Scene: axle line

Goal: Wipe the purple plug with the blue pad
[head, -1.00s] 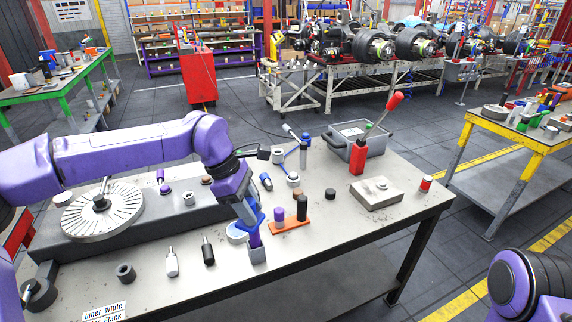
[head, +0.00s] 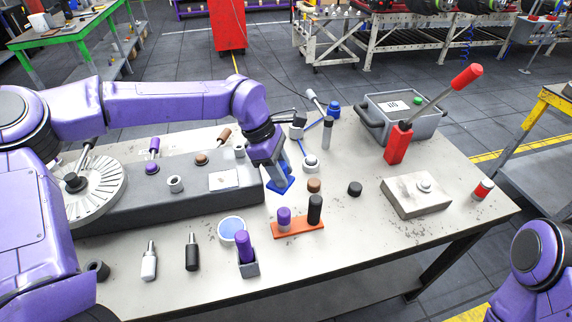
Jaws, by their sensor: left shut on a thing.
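A purple plug (head: 245,246) stands upright in a small grey square holder (head: 248,268) near the front of the table. Another purple-topped piece (head: 284,216) stands on an orange plate beside a black one. My left gripper (head: 278,176) is shut on the blue pad (head: 283,186), behind the orange plate and apart from the plug in the holder. The pad is partly hidden by the fingers, and I cannot tell whether it touches the table. My right gripper is out of view; only part of my right arm shows at the lower right.
A white round dish with a blue inside (head: 231,228) stands close behind the grey holder. The orange plate (head: 300,229) is right of it. The front right tabletop is clear.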

